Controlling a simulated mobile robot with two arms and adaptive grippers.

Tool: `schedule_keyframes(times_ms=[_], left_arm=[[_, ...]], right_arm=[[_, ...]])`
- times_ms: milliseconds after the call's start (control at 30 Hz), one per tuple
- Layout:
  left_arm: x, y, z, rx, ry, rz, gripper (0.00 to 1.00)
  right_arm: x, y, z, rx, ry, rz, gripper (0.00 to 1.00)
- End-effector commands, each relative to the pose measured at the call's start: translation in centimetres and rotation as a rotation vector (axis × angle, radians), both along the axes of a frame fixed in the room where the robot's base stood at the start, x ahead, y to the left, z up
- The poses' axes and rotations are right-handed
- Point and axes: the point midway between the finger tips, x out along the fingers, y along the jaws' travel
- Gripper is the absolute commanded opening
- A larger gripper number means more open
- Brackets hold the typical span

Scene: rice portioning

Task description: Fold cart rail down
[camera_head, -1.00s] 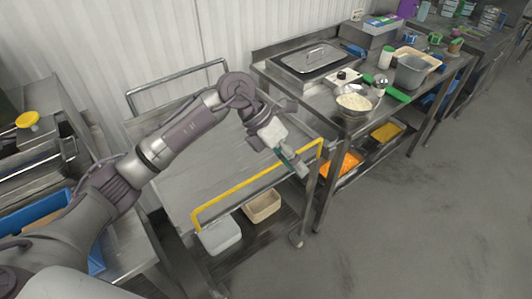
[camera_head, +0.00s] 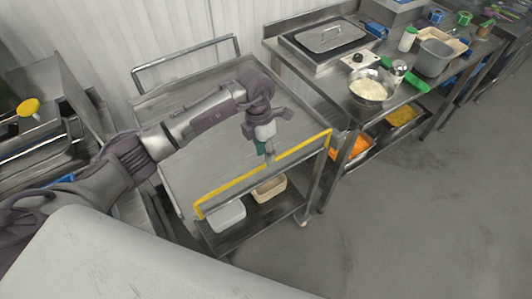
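The yellow cart rail (camera_head: 235,184) runs along the front long edge of the steel cart (camera_head: 190,165), with a short bent leg at each end. It stands at the edge of the cart's top; its exact tilt is hard to judge. My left gripper (camera_head: 268,155) points down at the middle of the rail and covers a short piece of it. Whether its fingers touch the rail or are open or shut cannot be made out. My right gripper is not in view.
A white bin (camera_head: 227,215) and a beige bin (camera_head: 268,189) sit on the cart's lower shelf. A steel table with a bowl of rice (camera_head: 369,88) stands close to the cart's right. The cart's top is bare. Open floor (camera_head: 410,220) lies in front.

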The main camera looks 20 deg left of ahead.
Motion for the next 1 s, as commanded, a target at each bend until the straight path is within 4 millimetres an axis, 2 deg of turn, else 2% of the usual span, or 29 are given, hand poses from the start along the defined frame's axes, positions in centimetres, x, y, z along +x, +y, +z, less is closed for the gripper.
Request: schedule_keyframes(times_ms=[67,167,500,533,767,1000], left_arm=[[-0.2,-0.2,-0.9,-0.002,0.003,0.000,0.39],[-0.2,-0.3,-1.7,-0.001,0.001,0.001,0.39],[-0.3,-0.4,-2.3,-0.002,0.000,-0.001,0.39],[-0.3,-0.4,-2.3,-0.002,0.000,-0.001,0.38],[-0.2,-0.4,-2.2,-0.002,-0.001,0.000,0.00],[-0.2,-0.4,-2.2,-0.001,-0.002,0.000,0.00]], right_arm=[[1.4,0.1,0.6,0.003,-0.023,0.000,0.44],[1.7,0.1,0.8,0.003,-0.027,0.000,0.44],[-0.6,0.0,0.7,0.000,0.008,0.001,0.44],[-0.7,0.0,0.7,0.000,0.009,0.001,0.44],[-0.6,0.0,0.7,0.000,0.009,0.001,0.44],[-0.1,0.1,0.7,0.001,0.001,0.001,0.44]])
